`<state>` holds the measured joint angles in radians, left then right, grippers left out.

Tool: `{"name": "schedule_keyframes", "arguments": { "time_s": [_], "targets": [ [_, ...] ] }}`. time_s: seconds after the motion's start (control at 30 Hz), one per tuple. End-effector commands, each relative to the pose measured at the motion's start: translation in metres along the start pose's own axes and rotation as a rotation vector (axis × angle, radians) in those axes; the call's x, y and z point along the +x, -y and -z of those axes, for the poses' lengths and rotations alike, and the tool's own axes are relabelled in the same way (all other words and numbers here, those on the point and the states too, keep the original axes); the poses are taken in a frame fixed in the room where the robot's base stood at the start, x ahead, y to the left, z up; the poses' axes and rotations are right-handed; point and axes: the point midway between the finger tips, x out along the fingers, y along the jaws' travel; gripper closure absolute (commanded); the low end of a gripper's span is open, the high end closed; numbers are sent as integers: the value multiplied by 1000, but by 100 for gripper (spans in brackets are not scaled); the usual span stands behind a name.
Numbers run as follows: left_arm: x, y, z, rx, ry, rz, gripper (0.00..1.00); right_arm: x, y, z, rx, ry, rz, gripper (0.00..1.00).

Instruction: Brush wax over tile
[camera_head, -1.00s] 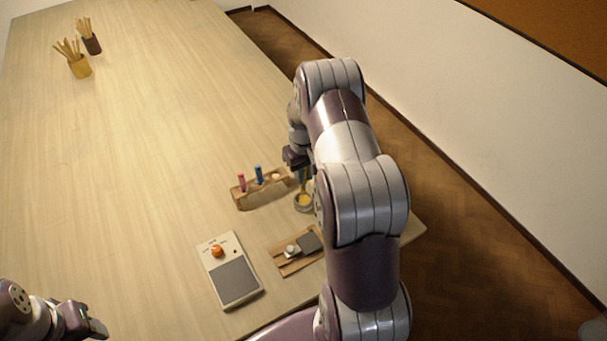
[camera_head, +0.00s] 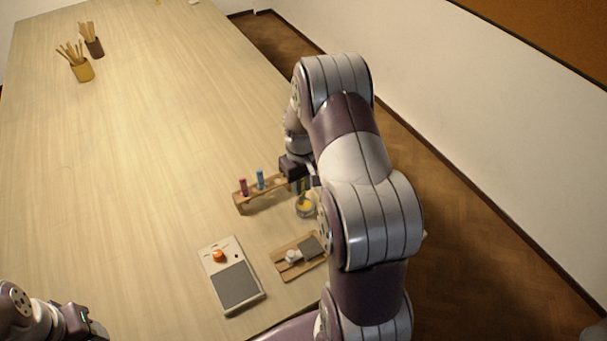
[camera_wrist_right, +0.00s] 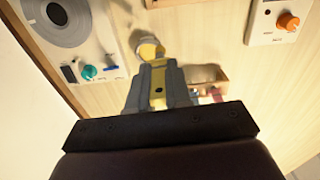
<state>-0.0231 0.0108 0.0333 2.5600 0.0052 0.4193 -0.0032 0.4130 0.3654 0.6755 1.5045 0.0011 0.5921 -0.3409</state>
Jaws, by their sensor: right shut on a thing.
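My right gripper (camera_head: 300,182) is shut on a yellow-handled brush (camera_wrist_right: 158,82), just above a small round pot (camera_head: 306,210) of yellow wax. The pot also shows beyond the fingers in the right wrist view (camera_wrist_right: 148,50). The brush tip is hard to make out, so I cannot tell whether it touches the wax. A dark grey tile (camera_head: 312,246) lies on a wooden tray (camera_head: 281,266), beside a small pale round piece (camera_head: 292,257). My left gripper (camera_head: 92,326) is at the lower left, away from these things; its jaw opening is unclear.
A wooden rack (camera_head: 243,207) holding pink and blue handles stands left of the pot. A white device (camera_head: 210,262) with an orange knob is nearer me. A device with a grey disc (camera_wrist_right: 55,18) shows in the wrist view. Cups of sticks (camera_head: 82,70) stand far left.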

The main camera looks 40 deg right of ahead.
Motion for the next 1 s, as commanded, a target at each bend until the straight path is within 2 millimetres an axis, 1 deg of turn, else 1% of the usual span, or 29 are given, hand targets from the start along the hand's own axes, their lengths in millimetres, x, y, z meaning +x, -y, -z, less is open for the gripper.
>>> {"name": "schedule_keyframes", "arguments": {
  "time_s": [0.1,0.2,0.3,0.4,0.47,0.57,0.8,0.87,1.0],
  "targets": [
    [4,0,0,0,0,0,50,5,22,-39,-7,14,5,100],
    [5,0,-1,0,0,0,50,12,38,-76,-1,22,7,100],
    [5,0,-1,0,0,0,50,19,48,-104,9,30,9,100],
    [4,0,0,0,0,0,50,25,53,-117,23,31,9,100],
    [5,0,-1,0,0,0,50,28,53,-119,29,21,6,100],
    [11,0,-1,0,0,0,50,34,52,-114,36,1,0,100],
    [38,0,-5,0,0,0,50,62,52,-115,37,2,1,100],
    [41,0,-5,0,0,0,50,64,52,-115,37,3,1,100],
    [39,0,-5,0,0,0,50,62,52,-115,37,3,1,100]
  ]
}}
